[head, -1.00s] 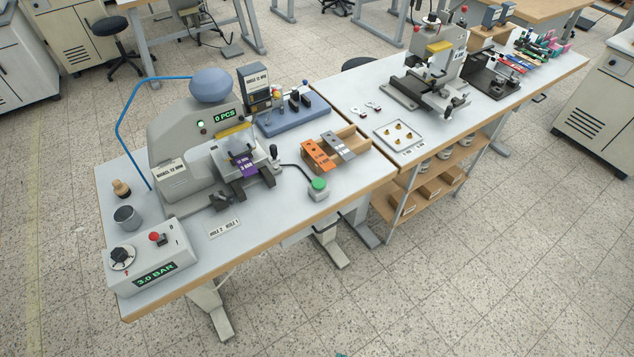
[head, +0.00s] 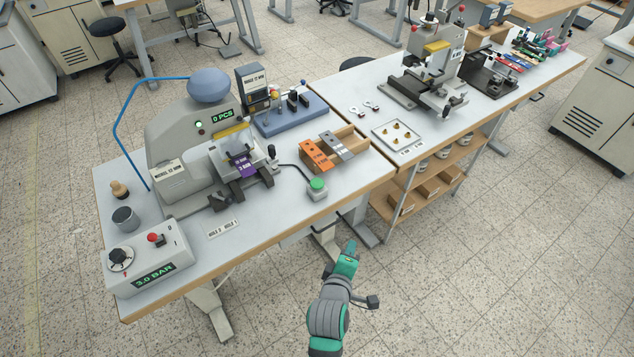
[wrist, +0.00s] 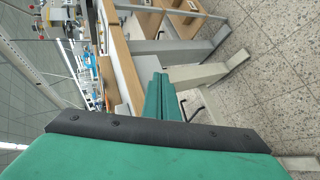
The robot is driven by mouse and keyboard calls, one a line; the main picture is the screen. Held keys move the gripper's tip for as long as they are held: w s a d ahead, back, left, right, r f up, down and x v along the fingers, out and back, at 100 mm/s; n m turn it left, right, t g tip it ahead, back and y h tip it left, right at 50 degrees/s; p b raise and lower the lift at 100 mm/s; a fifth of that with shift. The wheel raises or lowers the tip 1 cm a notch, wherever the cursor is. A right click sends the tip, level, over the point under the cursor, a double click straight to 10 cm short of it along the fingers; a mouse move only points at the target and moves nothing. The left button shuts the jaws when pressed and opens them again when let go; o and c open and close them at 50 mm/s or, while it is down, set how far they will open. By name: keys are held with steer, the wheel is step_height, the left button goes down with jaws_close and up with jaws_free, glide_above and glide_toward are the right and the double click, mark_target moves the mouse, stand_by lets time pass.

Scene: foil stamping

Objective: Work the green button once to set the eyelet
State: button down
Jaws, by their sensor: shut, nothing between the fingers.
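The green button (head: 317,184) sits on a small grey box near the front edge of the table, right of the press, with a dark cable running back from it. The eyelet press (head: 180,140) stands left of it; its display reads 0 PCS. A purple tag (head: 242,166) lies at its working point; whether an eyelet is there is too small to tell. My gripper (head: 351,246) is shut and empty, in front of the table, below and right of the button and apart from it. In the wrist view its closed green fingers (wrist: 160,98) point toward the table edge.
An orange and grey sample tray (head: 318,155) lies behind the button. A control box reading 3.0 BAR (head: 147,262) stands at the table's front left. A second table with a tray of brass parts (head: 402,135) adjoins on the right. Floor before the tables is clear.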

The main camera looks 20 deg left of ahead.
steer(key=w+a+r+n+g, duration=0.1)
steer(key=w+a+r+n, duration=0.4)
steer(key=w+a+r, duration=0.35)
step_height(320, 180, up, 12)
steer(key=n+g, duration=0.2)
steer(key=n, duration=0.3)
glide_above(315, 186)
steer(key=shift+f, duration=4.4)
steer(key=shift+d+f, duration=0.1)
steer(key=shift+f, duration=0.35)
